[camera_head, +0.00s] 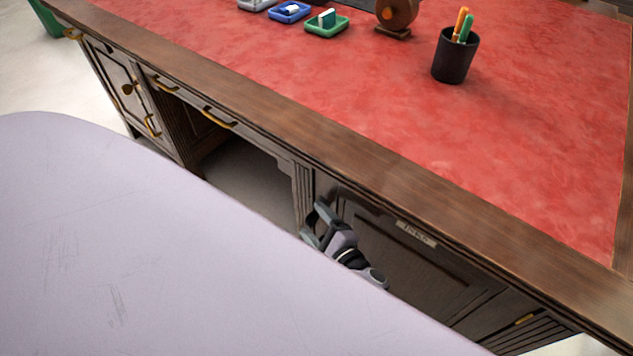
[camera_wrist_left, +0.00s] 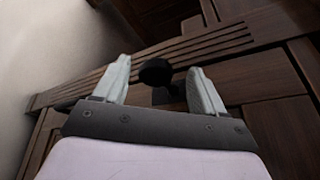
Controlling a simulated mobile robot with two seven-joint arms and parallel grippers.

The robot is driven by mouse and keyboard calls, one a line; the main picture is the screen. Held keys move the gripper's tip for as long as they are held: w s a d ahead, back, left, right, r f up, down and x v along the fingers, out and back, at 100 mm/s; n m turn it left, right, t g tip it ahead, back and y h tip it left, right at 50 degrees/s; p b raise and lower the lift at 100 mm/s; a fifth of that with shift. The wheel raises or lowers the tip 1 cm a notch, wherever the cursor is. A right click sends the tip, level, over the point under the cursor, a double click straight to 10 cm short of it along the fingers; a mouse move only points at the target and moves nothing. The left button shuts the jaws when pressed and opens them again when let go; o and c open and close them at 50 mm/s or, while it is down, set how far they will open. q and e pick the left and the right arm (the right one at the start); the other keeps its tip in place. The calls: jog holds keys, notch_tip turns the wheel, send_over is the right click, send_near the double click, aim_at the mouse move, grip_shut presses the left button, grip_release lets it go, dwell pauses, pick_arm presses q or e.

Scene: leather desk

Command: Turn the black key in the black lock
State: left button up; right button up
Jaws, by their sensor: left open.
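In the left wrist view the black key (camera_wrist_left: 155,72) shows a round dark head on the front of the desk. The black lock (camera_wrist_left: 166,95) is a dark patch just behind and below the head, partly covered by it. My left gripper (camera_wrist_left: 160,78) is open, with one pale finger on each side of the key head and a visible gap to each. In the head view my left gripper (camera_head: 318,228) is at the desk's front, near the left edge of a dark cabinet door (camera_head: 400,258). The key and lock cannot be made out there. My right gripper is not in view.
The desk's wooden edge (camera_head: 290,135) runs just above my left gripper. Left of it is an open knee space (camera_head: 245,180). A label (camera_head: 416,234) is on the door. A pen cup (camera_head: 455,58) and small trays (camera_head: 327,27) stand on the red leather top (camera_head: 520,130).

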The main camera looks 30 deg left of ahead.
pick_arm(q)
jog(key=v, duration=0.7)
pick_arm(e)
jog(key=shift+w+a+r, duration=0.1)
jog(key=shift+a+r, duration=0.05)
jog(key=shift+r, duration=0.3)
pick_arm(q)
jog(key=shift+d, duration=0.1)
